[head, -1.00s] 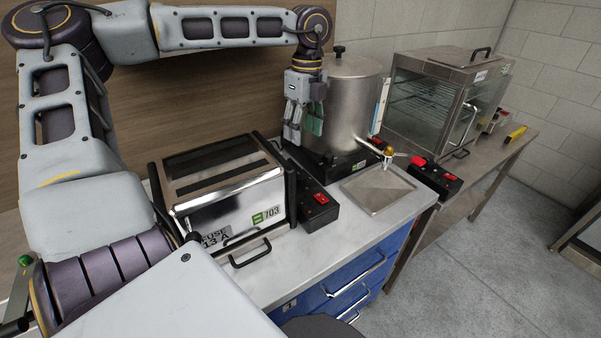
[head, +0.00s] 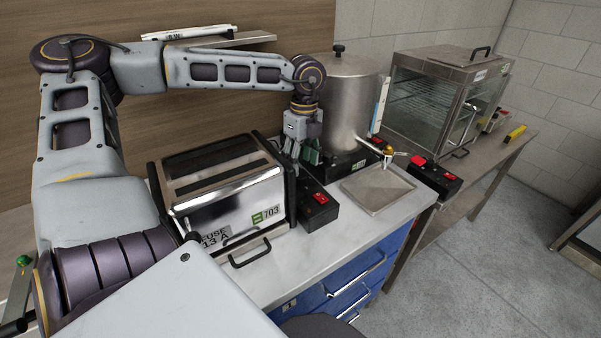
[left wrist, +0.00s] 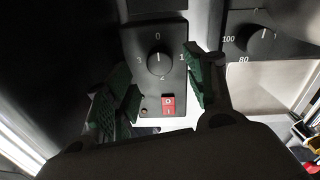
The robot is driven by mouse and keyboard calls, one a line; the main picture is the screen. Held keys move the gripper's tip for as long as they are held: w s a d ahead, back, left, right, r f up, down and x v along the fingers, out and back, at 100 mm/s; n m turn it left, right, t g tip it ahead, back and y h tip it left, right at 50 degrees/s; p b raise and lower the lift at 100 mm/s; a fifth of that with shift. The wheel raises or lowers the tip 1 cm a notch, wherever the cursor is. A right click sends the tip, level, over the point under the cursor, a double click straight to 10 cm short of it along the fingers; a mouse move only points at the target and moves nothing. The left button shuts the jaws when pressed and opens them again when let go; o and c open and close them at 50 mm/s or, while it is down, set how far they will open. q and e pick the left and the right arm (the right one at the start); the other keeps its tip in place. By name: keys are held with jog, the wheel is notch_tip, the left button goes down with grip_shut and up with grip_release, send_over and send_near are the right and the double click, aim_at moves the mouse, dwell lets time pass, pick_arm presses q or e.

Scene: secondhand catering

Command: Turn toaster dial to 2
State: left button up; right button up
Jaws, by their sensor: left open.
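The toaster (head: 225,190) is a steel box with black ends on the worktop. Its black control box (head: 318,208) with a red switch is at its right end. In the left wrist view the dial (left wrist: 159,63) sits on a black panel marked 0, 1, 2 and 3, with its white pointer line up towards 0. A red rocker switch (left wrist: 168,105) is below it. My left gripper (head: 300,155) points down above the control box; its open green-padded fingers (left wrist: 163,90) are either side of the dial, apart from it. My right gripper is not in view.
A steel urn (head: 350,100) with a tap stands close behind and right of my left gripper. Its dial panel (left wrist: 262,37) shows in the left wrist view. A drip tray (head: 378,190) and a glass-fronted cabinet (head: 440,95) are further right.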

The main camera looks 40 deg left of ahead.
aim_at(300, 178)
pick_arm(q)
jog(key=shift+s+f, duration=0.15)
jog(key=shift+f, duration=2.1)
jog(key=c, duration=1)
